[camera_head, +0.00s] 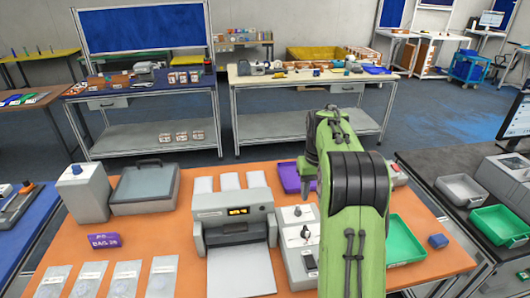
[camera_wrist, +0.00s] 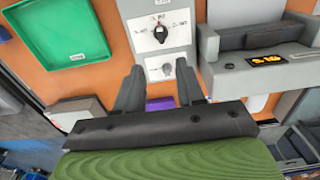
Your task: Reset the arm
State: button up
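My green arm (camera_head: 350,200) reaches over the orange table (camera_head: 430,250) in the head view. It hides part of a grey control box and most of my gripper there. In the wrist view my gripper (camera_wrist: 159,72) shows two dark fingers spread apart with nothing between them. It is open and above the table, with the grey control box with a black knob (camera_wrist: 160,33) beyond the fingertips. The same box (camera_head: 298,240) stands right of the printer-like machine in the head view.
A grey machine with a lit display (camera_head: 236,213) stands mid-table. A green tray (camera_head: 402,240) lies to the right, a purple bin (camera_head: 290,178) behind. A purple block (camera_head: 104,240), a grey case (camera_head: 145,188) and several clear packets (camera_head: 125,278) are on the left. A blue block (camera_head: 438,241) sits near the right edge.

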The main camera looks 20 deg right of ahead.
jog(key=s+a+r+n+t, duration=0.1)
jog(key=s+a+r, duration=0.3)
jog(key=a+r, duration=0.15)
jog(key=s+a+r+t, duration=0.2)
jog(key=s+a+r, duration=0.25)
jog(key=a, duration=0.25)
jog(key=s+a+f+n+t, duration=0.1)
jog(key=s+a, duration=0.3)
jog(key=s, duration=0.4)
jog(key=s+a+f+t, duration=0.1)
jog(key=s+a, duration=0.3)
jog(key=s, duration=0.4)
jog(key=shift+s+a+f+n+t, duration=0.3)
jog(key=shift+f+n, duration=0.1)
jog(key=shift+f, duration=0.4)
